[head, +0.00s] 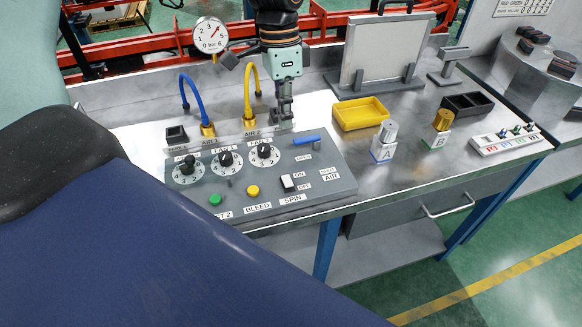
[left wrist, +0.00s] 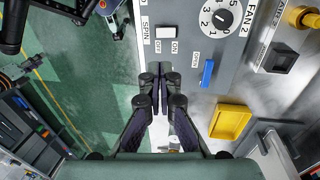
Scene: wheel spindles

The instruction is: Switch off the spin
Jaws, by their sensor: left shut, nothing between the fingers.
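The SPIN switch, a white rocker (head: 287,183) in a dark frame, sits near the front right of the grey control panel (head: 320,182). Labels ON and OFF stand beside it. I cannot tell which way it is tipped. It also shows in the left wrist view (left wrist: 166,32). My left gripper (head: 286,116) is shut and empty, pointing down, and appears beyond the switch in the head view. In the left wrist view its closed fingertips (left wrist: 160,70) show just below the switch, apart from it. My right gripper is not in view.
Fan dials (head: 226,160), a green button (head: 215,199), a yellow button (head: 253,190) and a blue handle (head: 306,140) share the panel. A pressure gauge (head: 210,35) and blue and yellow hoses stand behind.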

